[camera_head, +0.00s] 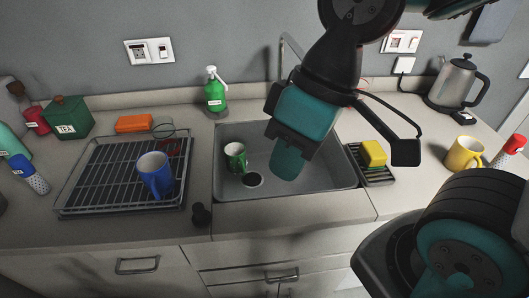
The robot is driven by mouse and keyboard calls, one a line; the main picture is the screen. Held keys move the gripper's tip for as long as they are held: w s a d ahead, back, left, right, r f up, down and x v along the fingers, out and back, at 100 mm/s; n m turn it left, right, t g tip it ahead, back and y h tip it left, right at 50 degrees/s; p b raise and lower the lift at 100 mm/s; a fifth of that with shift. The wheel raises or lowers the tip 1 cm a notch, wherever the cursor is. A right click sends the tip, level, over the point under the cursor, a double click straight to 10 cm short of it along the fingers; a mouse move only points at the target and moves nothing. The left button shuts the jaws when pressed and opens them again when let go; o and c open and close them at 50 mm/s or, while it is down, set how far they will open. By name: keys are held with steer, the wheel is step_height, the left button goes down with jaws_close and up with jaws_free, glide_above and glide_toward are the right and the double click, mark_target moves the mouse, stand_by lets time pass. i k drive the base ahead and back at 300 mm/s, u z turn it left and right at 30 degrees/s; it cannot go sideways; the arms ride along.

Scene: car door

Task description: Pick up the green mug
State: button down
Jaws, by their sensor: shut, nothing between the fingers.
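The green mug (236,157) stands inside the grey sink, on its left side near the drain. My gripper (287,166) hangs over the sink to the right of the mug, pointing down. The gripper is shut and empty, with a clear gap in the picture between it and the mug. How high it is above the sink floor is hard to tell. The mug is not covered by my arm.
The sink (334,192) has raised counter edges around it, and a tap (291,42) rises behind it, partly behind my arm. A blue mug (154,176) stands on a drying rack (84,194) at left. A green soap bottle (214,92) stands behind; a yellow sponge (373,154) lies right.

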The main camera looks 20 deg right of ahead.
mark_target(238, 161)
steer(key=u, duration=2.3)
steer(key=k, duration=0.65)
steer(key=z, duration=0.85)
